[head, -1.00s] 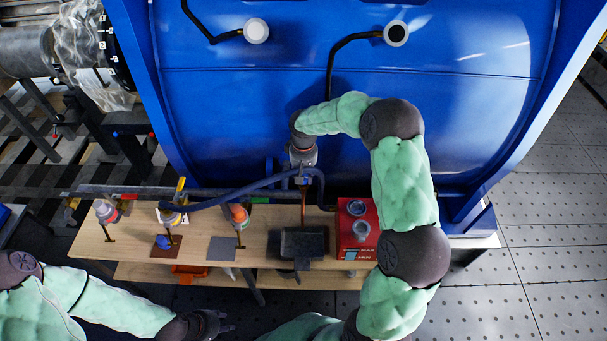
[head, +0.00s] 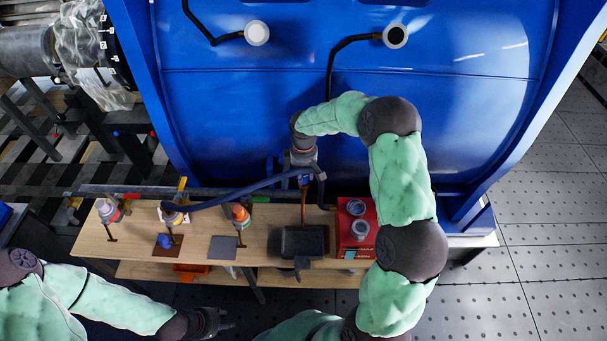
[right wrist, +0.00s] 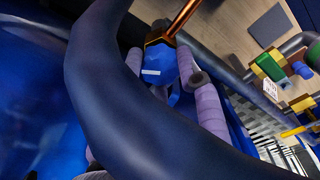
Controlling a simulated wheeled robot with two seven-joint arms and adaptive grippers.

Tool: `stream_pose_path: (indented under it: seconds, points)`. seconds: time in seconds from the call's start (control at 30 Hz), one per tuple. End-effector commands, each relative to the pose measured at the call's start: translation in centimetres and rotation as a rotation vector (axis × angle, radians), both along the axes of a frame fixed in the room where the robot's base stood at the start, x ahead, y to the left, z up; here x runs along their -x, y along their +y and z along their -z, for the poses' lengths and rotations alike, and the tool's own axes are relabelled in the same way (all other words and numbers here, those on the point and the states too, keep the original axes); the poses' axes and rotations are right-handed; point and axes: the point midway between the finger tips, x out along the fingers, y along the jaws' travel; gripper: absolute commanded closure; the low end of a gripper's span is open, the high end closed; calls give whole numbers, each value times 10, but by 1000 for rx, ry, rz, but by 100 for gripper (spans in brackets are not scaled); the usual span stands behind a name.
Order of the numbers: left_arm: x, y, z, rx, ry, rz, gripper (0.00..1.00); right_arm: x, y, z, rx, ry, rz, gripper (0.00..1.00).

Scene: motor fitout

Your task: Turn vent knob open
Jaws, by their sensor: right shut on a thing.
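The blue vent knob (right wrist: 160,68) with a white mark shows in the right wrist view, at the end of a copper pipe (right wrist: 184,16). My right gripper (right wrist: 163,62) has its pale purple fingers on both sides of the knob and is shut on it. In the head view my right gripper (head: 303,172) is low at the front of the blue tank, above the bench, and mostly hides the knob. My left gripper (head: 215,321) is at the bottom of the head view, away from the bench. Its finger gap is not clear.
A thick dark blue hose (right wrist: 105,85) curves close in front of the right wrist camera. The big blue tank (head: 260,110) stands behind. The wooden bench (head: 140,240) carries a red box (head: 346,238), a black tray (head: 302,242) and several valves with coloured knobs.

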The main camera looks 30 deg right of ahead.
Motion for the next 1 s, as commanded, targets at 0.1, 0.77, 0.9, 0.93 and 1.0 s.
stream_pose_path:
  seconds: [0.1, 0.77, 0.9, 0.93, 1.0]
  points:
    - [0, 0, -1, 0, 0, 0, 60, 1, 0, 1, -1, 4, -19, 96]
    - [0, 0, -1, 0, 0, 0, 60, 1, 0, 1, 0, 2, -27, 40]
    - [0, 0, -1, 0, 0, 0, 60, 1, 0, 0, 0, 2, -26, 40]
    - [0, 0, -1, 0, 0, 0, 60, 0, 0, 0, 0, 1, -26, 40]
    - [0, 0, -1, 0, 0, 0, 60, 0, 0, -1, 1, 1, -26, 40]
